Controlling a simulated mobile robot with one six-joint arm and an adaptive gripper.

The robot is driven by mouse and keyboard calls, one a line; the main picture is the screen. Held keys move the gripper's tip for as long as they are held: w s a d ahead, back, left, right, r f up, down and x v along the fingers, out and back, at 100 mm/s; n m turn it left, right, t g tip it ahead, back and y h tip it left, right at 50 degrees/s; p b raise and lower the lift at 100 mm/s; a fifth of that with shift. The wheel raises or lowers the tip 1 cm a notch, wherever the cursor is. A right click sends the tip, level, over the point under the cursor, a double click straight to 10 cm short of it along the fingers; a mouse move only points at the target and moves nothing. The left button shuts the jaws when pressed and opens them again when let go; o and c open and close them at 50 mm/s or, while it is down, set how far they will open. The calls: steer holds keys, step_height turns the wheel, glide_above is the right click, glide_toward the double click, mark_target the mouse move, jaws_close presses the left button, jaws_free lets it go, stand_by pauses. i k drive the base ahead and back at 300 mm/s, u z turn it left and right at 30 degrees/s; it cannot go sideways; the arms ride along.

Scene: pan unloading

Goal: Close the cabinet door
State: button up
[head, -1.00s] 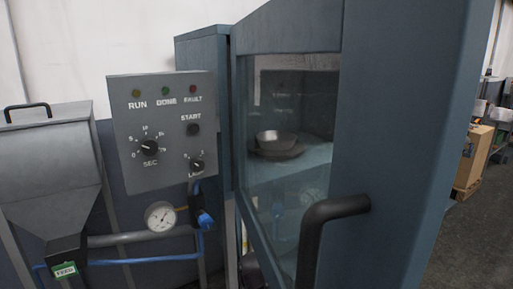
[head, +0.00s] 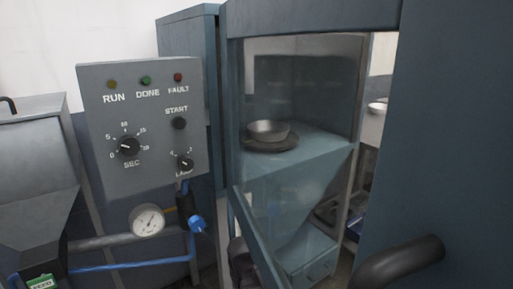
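The blue-grey cabinet door (head: 440,130) fills the right side of the head view and appears to stand open, swung out towards me. A thick black handle (head: 395,262) sticks out at the lower right, partly cut off by the bottom edge. My gripper is not in view.
A grey control panel (head: 140,130) with knobs and lamps stands at the left. Below it are a pressure gauge (head: 147,220) and a blue hose (head: 130,266). A grey metal hopper (head: 35,160) is at the far left. The door covers the floor at right.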

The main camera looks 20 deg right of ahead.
mark_target(439, 213)
steer(key=k, duration=2)
